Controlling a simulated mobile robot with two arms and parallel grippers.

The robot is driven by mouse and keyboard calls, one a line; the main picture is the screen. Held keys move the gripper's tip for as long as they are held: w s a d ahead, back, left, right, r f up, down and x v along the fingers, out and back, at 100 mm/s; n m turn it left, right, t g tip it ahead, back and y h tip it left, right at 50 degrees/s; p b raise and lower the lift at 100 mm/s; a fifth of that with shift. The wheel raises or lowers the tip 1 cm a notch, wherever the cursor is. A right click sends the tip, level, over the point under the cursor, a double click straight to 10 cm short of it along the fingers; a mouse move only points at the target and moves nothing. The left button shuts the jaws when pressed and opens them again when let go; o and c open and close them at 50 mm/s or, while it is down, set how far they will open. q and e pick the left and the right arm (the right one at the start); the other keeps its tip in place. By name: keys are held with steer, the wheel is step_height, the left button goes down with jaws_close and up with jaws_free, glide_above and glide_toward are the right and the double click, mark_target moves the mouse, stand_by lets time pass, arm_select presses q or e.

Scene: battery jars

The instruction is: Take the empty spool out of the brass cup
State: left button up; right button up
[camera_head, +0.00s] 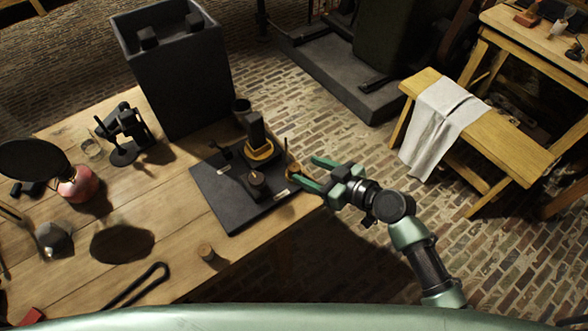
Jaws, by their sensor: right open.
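My right gripper (309,173) reaches in from the right at the table's right edge. Its two green fingers are apart, and no object is clearly held. A small brass-coloured piece (292,170), perhaps the brass cup, stands at the right edge of the dark board (225,205), close to the fingertips. It is too small to tell whether the spool is in it or whether a finger touches it. A larger brass ring (262,153) surrounds the foot of a dark upright block (255,130) on the board. My left gripper is out of view.
A tall dark box (180,85) stands behind the board. A short dark jar (257,183) is on the board. A small cork-like cylinder (206,252) stands near the table's front edge. A bench with a cloth (440,120) is at right, across open brick floor.

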mark_target(295, 167)
steer(key=x, duration=0.2)
steer(key=p+x, duration=0.1)
steer(key=x, duration=0.1)
steer(key=shift+s+a+f, duration=0.1)
steer(key=shift+a+f, duration=0.1)
steer(key=shift+a, duration=0.2)
steer(key=shift+w+a+f, duration=0.35)
steer(key=shift+w+a, duration=0.05)
steer(key=shift+a, duration=0.05)
jaws_close()
steer(key=shift+r, duration=0.1)
